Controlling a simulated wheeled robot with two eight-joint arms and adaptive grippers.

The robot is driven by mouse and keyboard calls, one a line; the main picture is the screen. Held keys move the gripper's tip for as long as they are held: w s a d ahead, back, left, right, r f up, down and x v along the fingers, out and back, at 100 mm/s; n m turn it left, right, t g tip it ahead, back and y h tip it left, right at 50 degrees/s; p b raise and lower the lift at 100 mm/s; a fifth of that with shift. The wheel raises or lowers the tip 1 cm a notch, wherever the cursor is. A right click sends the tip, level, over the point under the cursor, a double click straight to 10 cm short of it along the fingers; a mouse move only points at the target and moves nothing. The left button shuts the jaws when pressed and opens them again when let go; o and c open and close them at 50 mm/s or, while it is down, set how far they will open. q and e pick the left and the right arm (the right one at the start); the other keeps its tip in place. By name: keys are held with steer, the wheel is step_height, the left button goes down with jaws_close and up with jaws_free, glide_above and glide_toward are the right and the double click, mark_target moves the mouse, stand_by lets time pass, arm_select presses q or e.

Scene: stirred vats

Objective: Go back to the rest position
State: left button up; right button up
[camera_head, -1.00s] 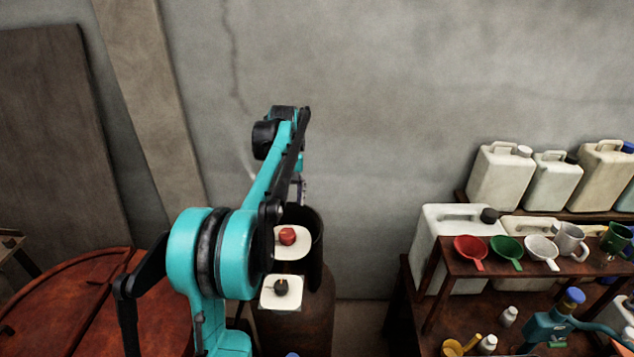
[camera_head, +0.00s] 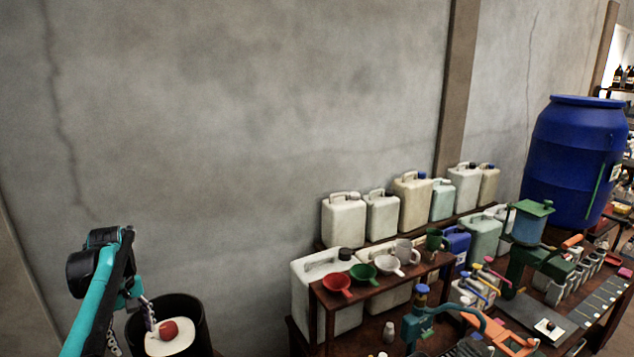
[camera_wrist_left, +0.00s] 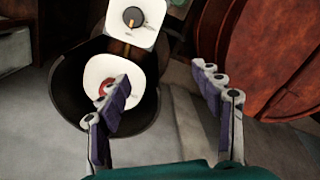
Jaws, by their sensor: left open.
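My left arm (camera_head: 98,290) rises from the lower left corner of the head view. My left gripper (camera_head: 148,318) hangs beside a white plate with a red button (camera_head: 168,330), over a dark round vat (camera_head: 195,318). In the left wrist view, my left gripper (camera_wrist_left: 162,78) is open, with nothing between its two purple-padded fingers. The left finger partly covers the red button; I cannot tell whether it touches. A second white plate with a black knob (camera_wrist_left: 134,17) is above it in that view. My right gripper is not in view.
A wooden bench (camera_head: 318,300) with red, green and white funnels, mugs and jerrycans stands right of the vat. A large blue barrel (camera_head: 570,160) is at the far right. A reddish wooden round surface (camera_wrist_left: 275,60) lies right of my left gripper. Bare wall is behind.

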arm_select(q)
steer(key=s+d+f+m+t+b, duration=0.25)
steer(key=s+d+f+b, duration=0.2)
steer(key=d, duration=0.35)
steer(key=s+d+f+m+t+b, duration=0.1)
steer(key=s+d+f+m+b, duration=0.3)
steer(key=d, duration=0.4)
steer(key=s+d+f+m+t+b, duration=0.2)
steer(key=s+d+f+m+b, duration=0.1)
steer(key=s+d+f+b, duration=0.2)
steer(key=s+d+f+m+t+b, duration=0.2)
steer(key=s+d+f+b, duration=0.3)
steer(key=f, duration=0.5)
steer(key=shift+s+d+f+m, duration=0.25)
steer(key=shift+s+d+m, duration=0.45)
steer(key=shift+s, duration=0.25)
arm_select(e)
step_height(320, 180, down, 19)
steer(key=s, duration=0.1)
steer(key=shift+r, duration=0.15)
arm_select(q)
steer(key=shift+c, duration=0.4)
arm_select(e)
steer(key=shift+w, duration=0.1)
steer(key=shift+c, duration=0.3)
